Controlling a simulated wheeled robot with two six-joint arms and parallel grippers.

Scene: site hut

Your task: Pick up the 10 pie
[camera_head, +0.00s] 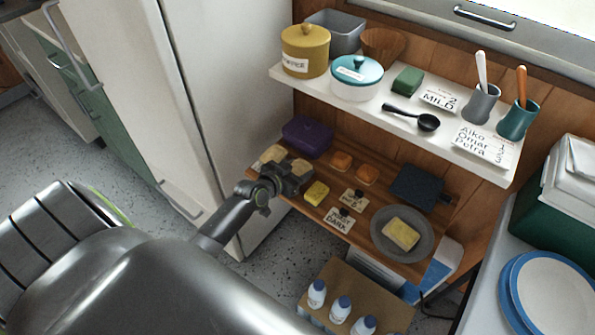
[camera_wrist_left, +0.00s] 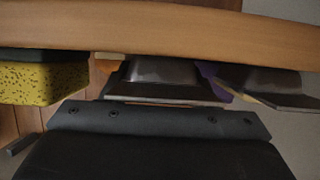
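Two pale pies, a left pie (camera_head: 271,155) and a right pie (camera_head: 299,169), sit at the left end of the lower wooden shelf. Two orange-brown pies (camera_head: 342,160) (camera_head: 367,174) sit further right. No number 10 is readable on any of them. My left gripper (camera_head: 296,178) is at the shelf's front edge, close to the right pale pie and partly covering it. My right gripper is not in view.
A yellow sponge (camera_head: 316,193) lies right of the gripper; it also shows in the wrist view (camera_wrist_left: 40,83). Small cards (camera_head: 339,219), a grey plate (camera_head: 377,240) and a purple container (camera_head: 307,137) share the lower shelf. A loaded white shelf (camera_head: 375,110) hangs above.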

